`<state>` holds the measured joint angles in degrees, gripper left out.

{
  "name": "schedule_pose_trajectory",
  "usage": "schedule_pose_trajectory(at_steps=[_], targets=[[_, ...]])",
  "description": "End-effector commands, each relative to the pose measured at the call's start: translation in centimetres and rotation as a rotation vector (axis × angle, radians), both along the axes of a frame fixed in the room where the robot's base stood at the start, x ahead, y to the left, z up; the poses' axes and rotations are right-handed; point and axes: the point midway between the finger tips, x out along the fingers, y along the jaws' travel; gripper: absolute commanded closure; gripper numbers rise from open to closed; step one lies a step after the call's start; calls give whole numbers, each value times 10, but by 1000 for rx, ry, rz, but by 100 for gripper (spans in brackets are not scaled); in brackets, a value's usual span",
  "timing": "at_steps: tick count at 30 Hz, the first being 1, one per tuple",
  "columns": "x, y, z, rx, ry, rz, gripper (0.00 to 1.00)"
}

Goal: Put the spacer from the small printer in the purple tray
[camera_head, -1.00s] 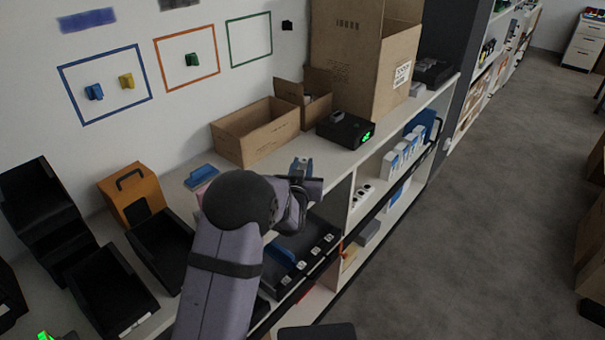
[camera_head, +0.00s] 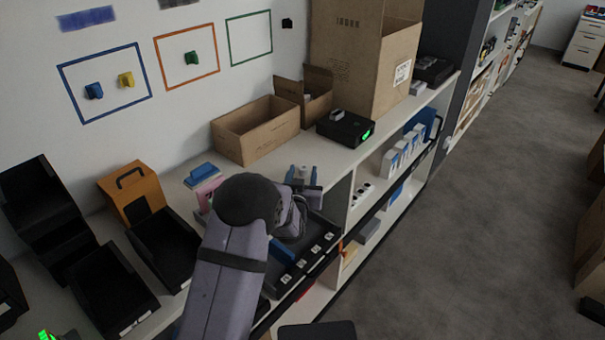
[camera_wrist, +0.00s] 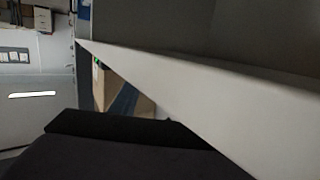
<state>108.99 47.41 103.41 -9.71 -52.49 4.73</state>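A black device with a green display (camera_head: 346,130), which may be the small printer, stands on the shelf top in the head view. A small grey piece (camera_head: 337,115) lies on it; I cannot tell if it is the spacer. My gripper (camera_head: 302,174) is over the shelf top, to the left of and nearer than the device. Its two blue fingertips stand apart, and nothing clear shows between them. A pinkish-purple thing (camera_head: 208,188), possibly the purple tray, is left of the gripper and partly hidden by my arm. The wrist view shows neither fingertips nor these objects clearly.
An open low carton (camera_head: 254,132), a smaller carton (camera_head: 312,98) and a tall carton (camera_head: 365,60) stand behind. A blue-handled item (camera_head: 201,173) and an orange box (camera_head: 134,194) are left. Black bins (camera_head: 112,290) fill the lower left. The shelf edge (camera_wrist: 190,85) crosses the wrist view.

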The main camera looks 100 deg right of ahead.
Motion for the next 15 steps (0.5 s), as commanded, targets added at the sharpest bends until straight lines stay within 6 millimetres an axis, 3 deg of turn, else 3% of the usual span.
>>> schedule_pose_trajectory(at_steps=[9,15], targets=[[0,0,5,0,0,0,58],[3,19,5,0,0,-1,58]])
